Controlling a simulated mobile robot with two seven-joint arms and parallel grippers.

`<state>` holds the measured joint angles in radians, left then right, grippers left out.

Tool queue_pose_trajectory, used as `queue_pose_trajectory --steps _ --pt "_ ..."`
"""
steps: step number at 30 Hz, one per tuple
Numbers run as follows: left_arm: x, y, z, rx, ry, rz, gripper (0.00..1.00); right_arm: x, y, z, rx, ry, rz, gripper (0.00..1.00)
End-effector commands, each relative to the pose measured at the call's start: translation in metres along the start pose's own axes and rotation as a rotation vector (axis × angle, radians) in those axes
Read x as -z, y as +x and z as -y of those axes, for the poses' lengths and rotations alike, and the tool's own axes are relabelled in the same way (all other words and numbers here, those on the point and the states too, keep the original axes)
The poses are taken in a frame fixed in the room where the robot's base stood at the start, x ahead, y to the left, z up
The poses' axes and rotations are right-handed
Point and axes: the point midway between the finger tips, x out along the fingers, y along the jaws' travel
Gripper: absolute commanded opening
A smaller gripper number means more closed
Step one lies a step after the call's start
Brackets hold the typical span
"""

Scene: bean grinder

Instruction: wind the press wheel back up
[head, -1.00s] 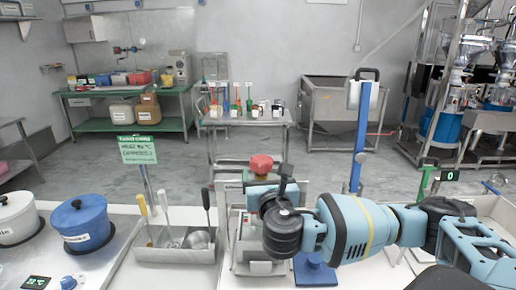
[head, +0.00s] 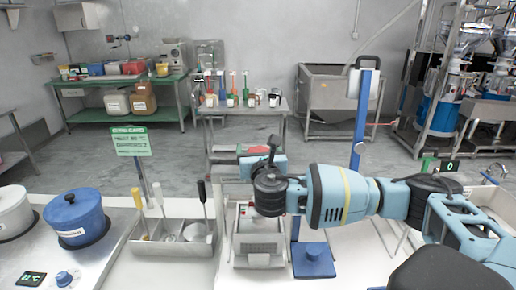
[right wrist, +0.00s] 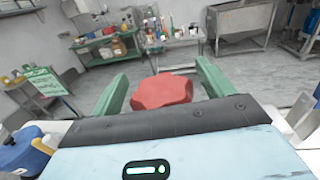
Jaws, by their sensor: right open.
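The red press wheel (right wrist: 161,92) sits between the two green fingers of my right gripper (right wrist: 162,72) in the right wrist view. The fingers are spread, one on each side of the wheel, with a visible gap to it. My left gripper is not in view.
A blue stand (head: 313,260) with an upright post is just right of the press. A steel tray with scoops (head: 175,248) and a blue lidded pot (head: 76,215) are to the left. A green sign (head: 131,142) stands behind the tray.

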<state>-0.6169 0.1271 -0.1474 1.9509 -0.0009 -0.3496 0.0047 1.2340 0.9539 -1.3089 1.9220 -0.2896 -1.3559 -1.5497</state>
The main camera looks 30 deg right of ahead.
Motion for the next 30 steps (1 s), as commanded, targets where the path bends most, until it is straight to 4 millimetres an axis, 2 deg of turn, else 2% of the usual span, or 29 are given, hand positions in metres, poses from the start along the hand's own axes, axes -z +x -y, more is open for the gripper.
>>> queue_pose_trajectory --steps 4,13,23,30 --pt "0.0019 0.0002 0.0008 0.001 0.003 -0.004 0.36 -0.0006 0.0081 0.0004 0.001 0.001 0.001 0.80" --pt "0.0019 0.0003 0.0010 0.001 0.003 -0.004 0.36 -0.0002 0.0095 0.0004 0.000 0.001 0.000 0.79" --pt "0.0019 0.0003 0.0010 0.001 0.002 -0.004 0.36 -0.0002 0.0093 0.0004 0.000 0.001 0.000 0.35" --pt "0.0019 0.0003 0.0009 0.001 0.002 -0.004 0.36 0.0001 0.0093 0.0003 -0.019 0.000 -0.001 0.35"
